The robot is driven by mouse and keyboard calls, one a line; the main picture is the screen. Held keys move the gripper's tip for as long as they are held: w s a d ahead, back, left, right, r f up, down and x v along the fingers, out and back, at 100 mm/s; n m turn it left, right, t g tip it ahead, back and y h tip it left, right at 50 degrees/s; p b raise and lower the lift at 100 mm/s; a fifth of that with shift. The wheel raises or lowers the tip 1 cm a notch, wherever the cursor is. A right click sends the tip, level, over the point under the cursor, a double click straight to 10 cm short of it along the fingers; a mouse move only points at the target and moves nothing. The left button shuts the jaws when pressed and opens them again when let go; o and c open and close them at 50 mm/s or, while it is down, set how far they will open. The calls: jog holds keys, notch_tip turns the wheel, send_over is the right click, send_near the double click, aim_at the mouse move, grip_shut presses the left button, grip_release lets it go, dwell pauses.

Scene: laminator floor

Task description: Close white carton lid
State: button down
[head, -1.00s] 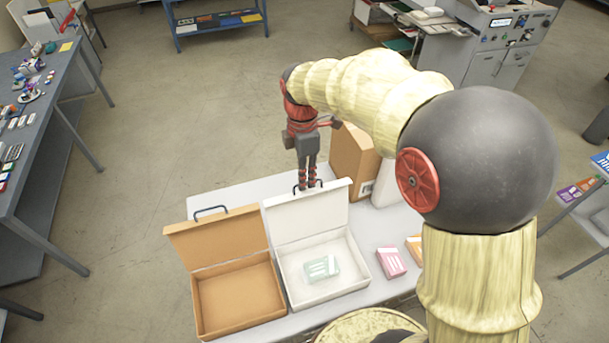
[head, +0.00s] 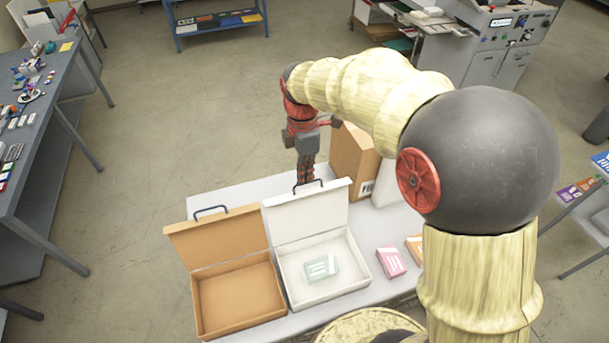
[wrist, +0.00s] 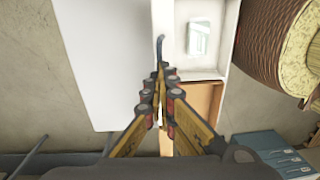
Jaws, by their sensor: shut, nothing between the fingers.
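The white carton (head: 287,273) stands on the table with its lid (head: 323,213) raised upright at the back. A dark handle (head: 308,184) sits on the lid's top edge. A pale green pack (head: 320,268) lies inside the carton. My gripper (head: 306,181) is shut and empty, pointing down at the lid's top edge, just behind the handle. The lower fingertips are partly hidden there. In the wrist view my fingertips (wrist: 161,73) are close to the handle (wrist: 159,48); I cannot tell whether they touch it. The carton's inside (wrist: 212,58) shows to their right.
An open brown carton (head: 197,298) stands left of the white one, its lid raised. A closed brown box (head: 352,152) stands behind, right of my gripper. A pink pack (head: 391,262) and an orange pack (head: 413,246) lie at right. The table (head: 240,190) is bare behind the lids.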

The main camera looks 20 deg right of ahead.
jog(key=c, duration=2.6)
grip_release()
jog(key=shift+s+f, duration=0.1)
jog(key=shift+f, duration=0.05)
jog(key=o, duration=0.6)
notch_tip(320, 180, up, 12)
jog(key=shift+w, duration=0.45)
